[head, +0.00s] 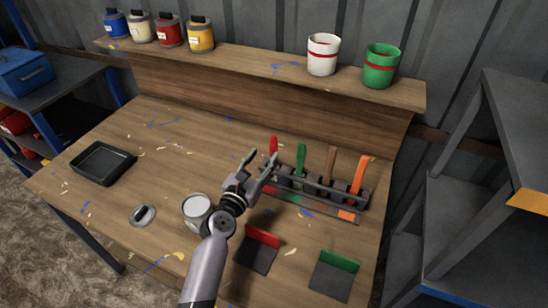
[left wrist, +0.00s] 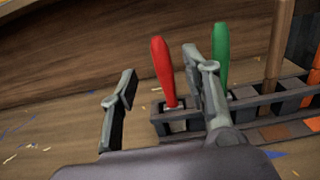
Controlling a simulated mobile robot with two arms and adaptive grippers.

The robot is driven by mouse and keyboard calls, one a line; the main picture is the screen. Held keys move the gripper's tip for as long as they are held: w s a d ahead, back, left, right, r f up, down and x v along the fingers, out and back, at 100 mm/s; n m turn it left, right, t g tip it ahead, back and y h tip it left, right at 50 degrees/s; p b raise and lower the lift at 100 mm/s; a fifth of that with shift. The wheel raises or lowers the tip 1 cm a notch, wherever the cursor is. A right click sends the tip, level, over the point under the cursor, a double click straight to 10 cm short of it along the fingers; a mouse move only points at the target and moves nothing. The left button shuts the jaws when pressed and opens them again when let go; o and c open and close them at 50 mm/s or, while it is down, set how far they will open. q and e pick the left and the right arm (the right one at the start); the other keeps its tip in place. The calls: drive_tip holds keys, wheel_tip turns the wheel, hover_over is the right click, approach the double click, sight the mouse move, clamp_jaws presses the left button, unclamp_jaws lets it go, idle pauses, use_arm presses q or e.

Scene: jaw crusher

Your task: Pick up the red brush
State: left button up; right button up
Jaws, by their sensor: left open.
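The red brush (head: 273,146) stands upright in the leftmost slot of a dark brush rack (head: 318,205) on the workbench; only its red handle shows clearly. In the left wrist view the red brush (left wrist: 163,70) shows between the two fingers, nearer the right one, and beyond them. My left gripper (head: 262,163) is open and empty, just left of and in front of the rack; it also fills the middle of the left wrist view (left wrist: 165,85). The right finger lies in front of the gap between the red and green handles. Contact with the brush cannot be told.
Green (head: 300,158), brown (head: 331,162) and orange (head: 361,172) handles stand in the same rack. A white can (head: 196,208) is beside my left wrist. A red-edged pad (head: 259,252) and a green-edged pad (head: 333,277) lie in front. A black tray (head: 101,164) is left.

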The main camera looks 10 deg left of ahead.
sight(272, 143)
use_arm(q)
drive_tip(key=w, duration=0.3)
drive_tip(key=shift+w+d, duration=0.1)
drive_tip(key=shift+d, duration=0.15)
drive_tip(key=shift+w, duration=0.2)
drive_tip(key=w, duration=0.2)
drive_tip(key=w+d, duration=0.1)
drive_tip(key=w, duration=0.1)
drive_tip(key=shift+w+f, duration=0.1)
drive_tip(key=shift+w, duration=0.3)
use_arm(e)
drive_tip(key=shift+w+r, duration=0.15)
drive_tip(key=shift+w, duration=0.35)
drive_tip(key=shift+w+r, duration=0.15)
drive_tip(key=shift+w, duration=0.35)
use_arm(q)
drive_tip(key=shift+s, duration=0.1)
drive_tip(key=shift+c, duration=0.3)
drive_tip(key=shift+c, duration=0.6)
clamp_jaws()
use_arm(e)
drive_tip(key=shift+w, duration=0.1)
